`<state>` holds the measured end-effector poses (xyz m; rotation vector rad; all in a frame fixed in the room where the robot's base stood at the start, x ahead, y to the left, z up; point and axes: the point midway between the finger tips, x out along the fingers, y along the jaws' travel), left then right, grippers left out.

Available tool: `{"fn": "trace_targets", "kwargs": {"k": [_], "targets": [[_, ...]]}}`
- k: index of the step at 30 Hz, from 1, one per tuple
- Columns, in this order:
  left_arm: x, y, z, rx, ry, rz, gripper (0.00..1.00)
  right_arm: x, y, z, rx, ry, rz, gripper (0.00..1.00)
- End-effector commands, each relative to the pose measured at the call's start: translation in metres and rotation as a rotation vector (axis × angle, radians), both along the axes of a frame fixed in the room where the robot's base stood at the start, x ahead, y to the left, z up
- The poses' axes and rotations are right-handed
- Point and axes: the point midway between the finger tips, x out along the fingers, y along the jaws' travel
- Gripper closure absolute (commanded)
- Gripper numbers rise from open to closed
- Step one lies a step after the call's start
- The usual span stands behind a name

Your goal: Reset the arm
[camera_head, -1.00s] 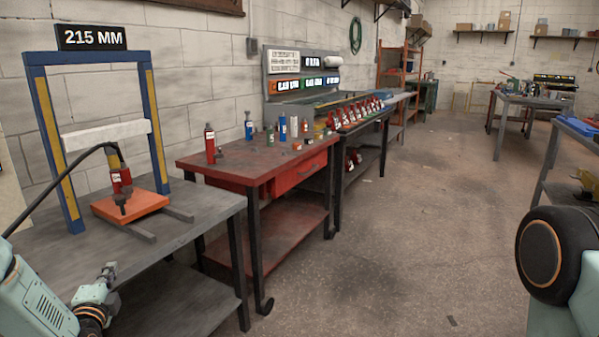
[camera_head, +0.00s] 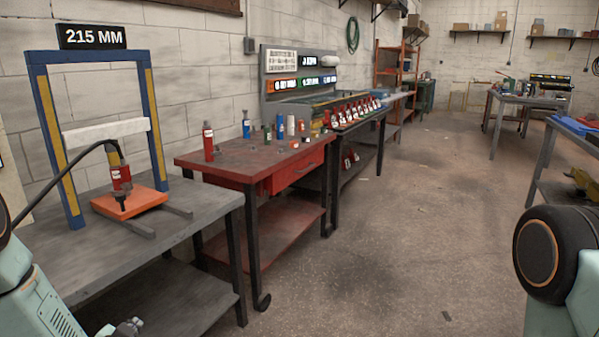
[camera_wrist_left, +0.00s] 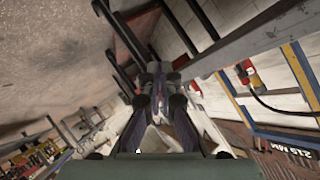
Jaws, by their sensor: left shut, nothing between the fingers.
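My left arm comes in at the lower left of the head view, with its mint-green housing at the frame's edge. Only a small part of my left gripper (camera_head: 130,327) shows there, at the bottom edge, in front of the grey bench. In the left wrist view the fingers of my left gripper (camera_wrist_left: 158,72) come together, shut with nothing between them. A mint and black part of my right arm shows at the right edge of the head view. My right gripper is out of view.
The grey bench (camera_head: 190,240) holds a blue press frame (camera_head: 42,130), an orange plate (camera_head: 130,203) and a red tool (camera_head: 120,178). Behind it stands a red workbench (camera_head: 240,160) with several bottles. The floor (camera_head: 400,230) in the middle is clear.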

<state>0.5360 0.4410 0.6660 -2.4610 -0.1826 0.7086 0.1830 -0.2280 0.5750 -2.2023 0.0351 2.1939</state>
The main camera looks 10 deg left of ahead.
Motion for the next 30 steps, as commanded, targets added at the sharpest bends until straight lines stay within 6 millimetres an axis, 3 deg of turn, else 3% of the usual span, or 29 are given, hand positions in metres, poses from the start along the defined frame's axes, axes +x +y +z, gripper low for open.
{"fn": "trace_targets", "kwargs": {"k": [3, 5, 9, 15, 19, 22, 30], "targets": [[-0.045, -0.056, -0.04, -0.264, 0.145, 0.06, 1.0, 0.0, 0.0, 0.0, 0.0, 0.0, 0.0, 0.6], [-0.071, -0.081, -0.056, -0.376, 0.223, 0.106, 1.0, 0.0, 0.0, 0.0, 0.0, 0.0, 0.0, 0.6], [-0.142, -0.135, -0.084, -0.568, 0.422, 0.221, 1.0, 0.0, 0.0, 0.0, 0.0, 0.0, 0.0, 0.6], [-0.259, -0.189, -0.098, -0.673, 0.722, 0.388, 1.0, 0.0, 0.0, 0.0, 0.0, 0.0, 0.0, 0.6], [-0.323, -0.205, -0.093, -0.628, 0.883, 0.413, 1.0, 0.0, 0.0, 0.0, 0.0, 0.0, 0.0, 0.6], [-0.348, -0.211, -0.089, -0.578, 0.95, 0.38, 1.0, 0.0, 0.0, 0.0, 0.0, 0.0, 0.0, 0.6], [-0.354, -0.213, -0.092, -0.551, 0.971, 0.353, 1.0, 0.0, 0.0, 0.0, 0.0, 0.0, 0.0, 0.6]]}}
